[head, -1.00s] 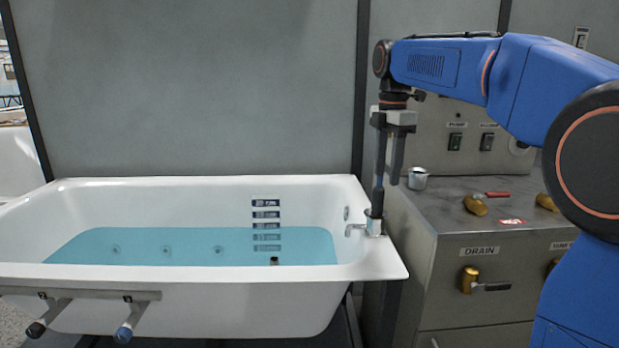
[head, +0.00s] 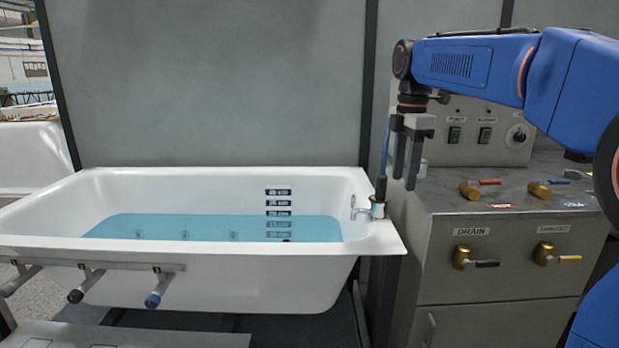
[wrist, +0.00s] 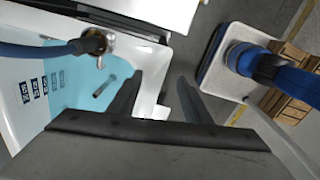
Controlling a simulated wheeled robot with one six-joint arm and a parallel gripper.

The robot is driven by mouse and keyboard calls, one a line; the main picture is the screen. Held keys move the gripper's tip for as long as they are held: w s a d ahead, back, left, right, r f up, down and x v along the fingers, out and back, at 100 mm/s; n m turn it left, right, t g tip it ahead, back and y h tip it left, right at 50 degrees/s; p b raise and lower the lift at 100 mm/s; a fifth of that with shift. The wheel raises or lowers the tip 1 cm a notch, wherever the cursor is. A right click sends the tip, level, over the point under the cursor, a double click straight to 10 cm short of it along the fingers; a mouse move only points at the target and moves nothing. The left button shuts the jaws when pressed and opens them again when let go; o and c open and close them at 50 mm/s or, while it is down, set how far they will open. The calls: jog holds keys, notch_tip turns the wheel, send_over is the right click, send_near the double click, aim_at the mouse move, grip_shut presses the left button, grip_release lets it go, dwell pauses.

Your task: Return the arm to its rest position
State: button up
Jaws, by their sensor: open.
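My gripper (head: 408,166) is open and points down at the upper right of the head view, beside the tub's right end. Nothing shows between its fingers. My blue arm (head: 455,62) reaches in from the right above the control cabinet. In the wrist view the two dark fingers of my gripper (wrist: 158,98) are spread apart, with floor and the tub's white edge below them. The faucet with a blue hose (head: 378,205) stands on the tub's right rim, just left of the fingers; it also shows in the wrist view (wrist: 95,44).
The white bathtub (head: 250,275) holds blue water (head: 200,229) and has level labels on its inner wall. The steel cabinet (head: 440,290) with brass valves (head: 462,258) stands right of it. A grey panel (head: 210,80) rises behind. Another tub (head: 30,155) is far left.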

jog(key=s+d+f+m+t, duration=0.2)
jog(key=s+f+m, duration=0.8)
jog(key=s, duration=0.5)
jog(key=s+d+f+m+t, duration=0.2)
jog(key=s+d+f+m, duration=0.2)
jog(key=s+f+m, duration=0.5)
jog(key=s+f, duration=0.4)
jog(key=s, duration=0.3)
jog(key=shift+s+d+f+m+t, duration=0.2)
jog(key=shift+f+m+t, duration=0.1)
jog(key=shift+f+m, duration=0.1)
jog(key=shift+r, duration=0.1)
